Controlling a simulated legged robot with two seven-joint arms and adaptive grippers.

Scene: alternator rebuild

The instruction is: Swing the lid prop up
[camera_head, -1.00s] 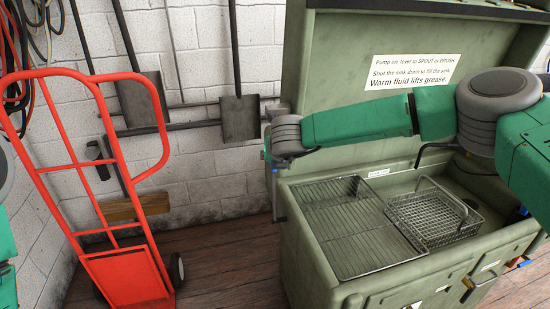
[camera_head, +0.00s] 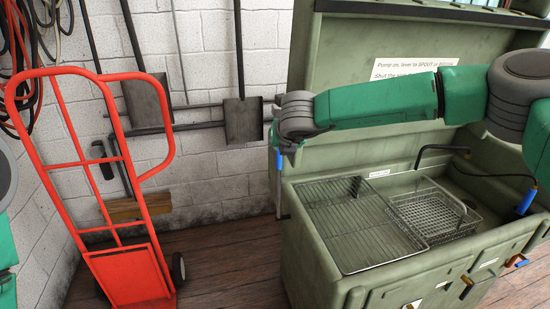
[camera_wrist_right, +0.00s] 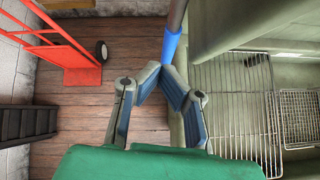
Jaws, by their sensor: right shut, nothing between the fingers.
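The lid prop is a grey rod with a blue sleeve. In the wrist view the blue sleeve (camera_wrist_right: 171,47) hangs just beyond my right gripper's fingertips. In the head view the sleeve (camera_head: 279,170) shows at the left end of the green parts washer (camera_head: 312,255), below my right wrist. The washer's lid (camera_head: 335,75) stands open. My right gripper (camera_wrist_right: 160,68) is shut and empty, its tips close to the sleeve's lower end; I cannot tell whether they touch. In the head view its fingers are largely hidden by my wrist. My left gripper is not in view.
A wire rack (camera_head: 345,225) and mesh basket (camera_head: 432,213) sit in the washer sink. A bent spout (camera_head: 440,148) stands behind them. A red hand truck (camera_head: 130,275) stands at left. Shovels (camera_head: 243,120) hang on the brick wall. Wooden floor (camera_head: 225,255) is clear between truck and washer.

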